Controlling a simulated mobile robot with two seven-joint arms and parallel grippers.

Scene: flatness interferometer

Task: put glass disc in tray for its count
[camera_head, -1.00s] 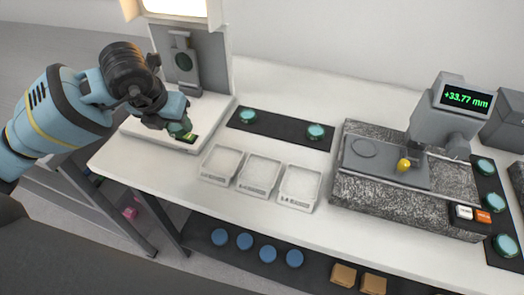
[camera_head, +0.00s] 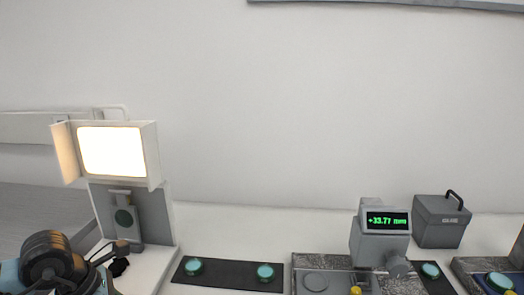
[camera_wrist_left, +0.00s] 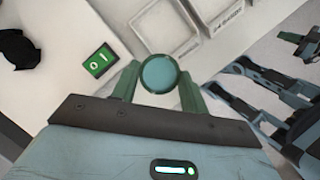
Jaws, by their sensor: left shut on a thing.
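My left gripper (camera_wrist_left: 160,88) is shut on a teal glass disc (camera_wrist_left: 160,74), held by its edges between two green fingers in the left wrist view. In the head view only part of my left arm shows at the bottom left, and I cannot make out the disc there. Two clear square trays lie at the top of the left wrist view, one near the middle (camera_wrist_left: 166,28) and one to its right (camera_wrist_left: 212,14). Their labels are too small to read. The trays are outside the head view.
A lit lamp instrument (camera_head: 112,152) stands at the left, with a green switch (camera_wrist_left: 100,60) on its base. More discs (camera_head: 193,266) (camera_head: 265,272) lie on a black mat (camera_head: 228,274). A gauge (camera_head: 385,222) reads +33.77 mm.

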